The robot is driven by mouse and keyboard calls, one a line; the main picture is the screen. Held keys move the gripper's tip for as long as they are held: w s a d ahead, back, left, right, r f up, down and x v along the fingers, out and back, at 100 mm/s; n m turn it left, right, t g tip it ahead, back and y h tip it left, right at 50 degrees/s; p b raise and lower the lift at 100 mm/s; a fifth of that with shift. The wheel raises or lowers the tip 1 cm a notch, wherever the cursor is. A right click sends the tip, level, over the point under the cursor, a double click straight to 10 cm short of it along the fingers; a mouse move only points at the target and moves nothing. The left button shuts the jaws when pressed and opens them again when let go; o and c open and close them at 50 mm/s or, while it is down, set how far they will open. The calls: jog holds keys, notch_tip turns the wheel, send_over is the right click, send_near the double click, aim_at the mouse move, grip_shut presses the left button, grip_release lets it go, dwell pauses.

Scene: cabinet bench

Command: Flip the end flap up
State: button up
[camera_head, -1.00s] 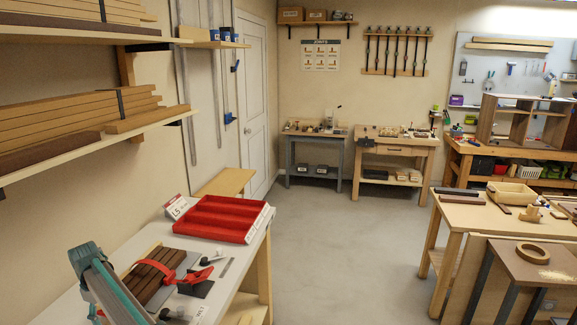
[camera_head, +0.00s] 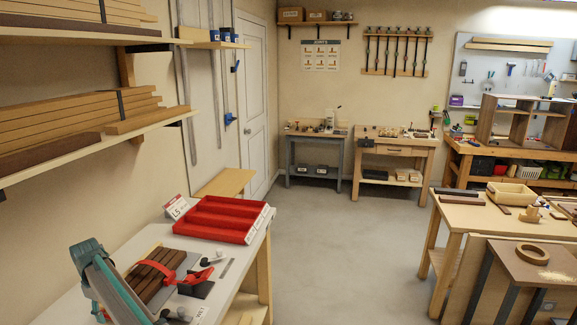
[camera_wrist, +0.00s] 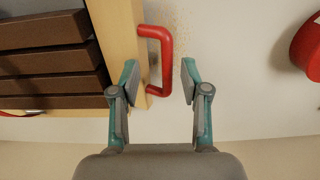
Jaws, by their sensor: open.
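In the wrist view, a pale wooden strip (camera_wrist: 118,45), which looks like the end flap, stands at the end of a stack of dark brown slats (camera_wrist: 45,62). A red U-shaped handle (camera_wrist: 167,60) sticks out from its right side. My gripper (camera_wrist: 159,72) is open, its teal and grey fingers on either side of the handle. The left finger overlaps the strip in the picture and the right finger is over the white surface. I cannot tell whether they touch anything. The slats also show in the head view (camera_head: 157,268); the handle is not clear there.
A red divided tray (camera_head: 222,218) sits on the white bench behind the slats. A red strap (camera_head: 185,277) and small dark items lie near the slats. A red round object (camera_wrist: 308,48) is at the wrist view's right edge. Open floor (camera_head: 345,240) lies right of the bench.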

notch_tip(320, 180, up, 9)
jog(key=p, duration=0.3)
dwell(0.5)
